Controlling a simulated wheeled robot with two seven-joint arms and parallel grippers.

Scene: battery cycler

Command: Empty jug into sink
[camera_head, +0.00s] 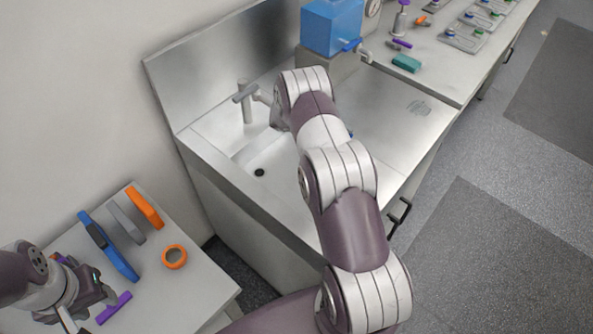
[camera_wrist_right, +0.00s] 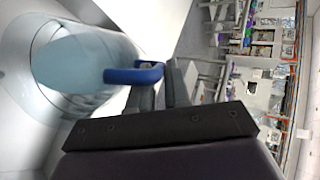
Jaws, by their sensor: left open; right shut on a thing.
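The jug (camera_wrist_right: 85,65) is clear and bluish with a blue handle (camera_wrist_right: 133,75) in the right wrist view. My right gripper (camera_wrist_right: 160,88) is shut on that handle. In the head view my right arm reaches over the steel sink and hides this gripper and nearly all of the jug. The sink (camera_head: 226,143) has a drain visible left of the arm and a tap (camera_head: 246,100) at its back. I cannot tell the jug's exact tilt or whether it holds liquid. My left gripper (camera_head: 88,298) is open above the side table, close to a purple tool (camera_head: 114,307).
A blue tank (camera_head: 332,27) with a spigot stands behind the sink. A teal block (camera_head: 406,63) and several cell trays (camera_head: 463,38) are on the bench beyond. The side table (camera_head: 195,292) holds blue, grey and orange tools and an orange ring (camera_head: 174,256). The drainboard's right part is clear.

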